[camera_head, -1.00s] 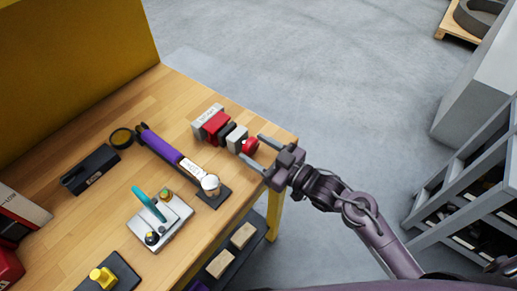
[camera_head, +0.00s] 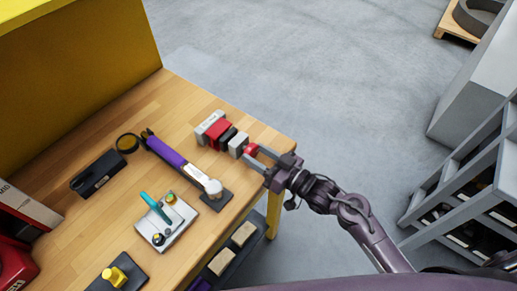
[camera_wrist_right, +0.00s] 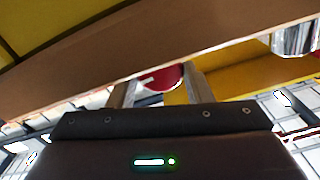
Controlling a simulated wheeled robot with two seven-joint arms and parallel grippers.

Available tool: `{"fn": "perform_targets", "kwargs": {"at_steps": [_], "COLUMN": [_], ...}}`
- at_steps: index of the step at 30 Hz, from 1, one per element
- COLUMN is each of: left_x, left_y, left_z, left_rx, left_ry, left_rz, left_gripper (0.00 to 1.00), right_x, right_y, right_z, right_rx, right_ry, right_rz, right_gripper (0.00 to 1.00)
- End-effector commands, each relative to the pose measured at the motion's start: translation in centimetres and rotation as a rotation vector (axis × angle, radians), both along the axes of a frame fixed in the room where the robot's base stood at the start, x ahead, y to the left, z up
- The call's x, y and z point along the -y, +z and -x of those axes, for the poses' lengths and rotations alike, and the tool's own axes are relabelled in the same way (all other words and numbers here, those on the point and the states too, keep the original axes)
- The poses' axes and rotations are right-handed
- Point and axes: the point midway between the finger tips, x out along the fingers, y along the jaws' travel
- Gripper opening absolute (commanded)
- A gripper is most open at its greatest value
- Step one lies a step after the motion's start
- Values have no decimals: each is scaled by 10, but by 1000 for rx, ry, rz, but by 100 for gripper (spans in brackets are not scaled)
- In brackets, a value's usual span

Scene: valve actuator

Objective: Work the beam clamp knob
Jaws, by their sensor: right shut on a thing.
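The beam clamp (camera_head: 219,133) lies near the right edge of the wooden bench, with grey, red and black parts in a row. Its round red knob (camera_head: 251,150) is at the end facing my right arm. My right gripper (camera_head: 257,154) has its two fingers on either side of the knob and is shut on it. In the right wrist view the red knob (camera_wrist_right: 161,77) shows between the fingers, with a white mark on it. My left gripper is not in view.
On the bench (camera_head: 183,95) are a purple-handled tool (camera_head: 166,151), a grey control box with a teal lever (camera_head: 166,222), a black case (camera_head: 97,174) and a yellow-knobbed block (camera_head: 117,277). A metal shelf (camera_head: 470,190) stands at the right. Floor beyond the bench is clear.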

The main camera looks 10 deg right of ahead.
Motion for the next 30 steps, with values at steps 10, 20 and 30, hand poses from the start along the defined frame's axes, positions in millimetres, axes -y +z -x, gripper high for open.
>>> {"fn": "perform_targets", "kwargs": {"at_steps": [10, 20, 30], "left_x": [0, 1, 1], "left_y": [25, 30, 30], "left_z": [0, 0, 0], "left_rx": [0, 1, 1], "left_ry": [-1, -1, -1], "left_rz": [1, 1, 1], "left_gripper": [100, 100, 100], "right_x": [0, 0, 1], "right_y": [2, 0, -1], "right_z": [0, 0, 0], "right_rx": [-148, -197, -199], "right_ry": [0, 0, 0], "right_rz": [-146, -197, -199], "right_gripper": [23, 23, 23]}}
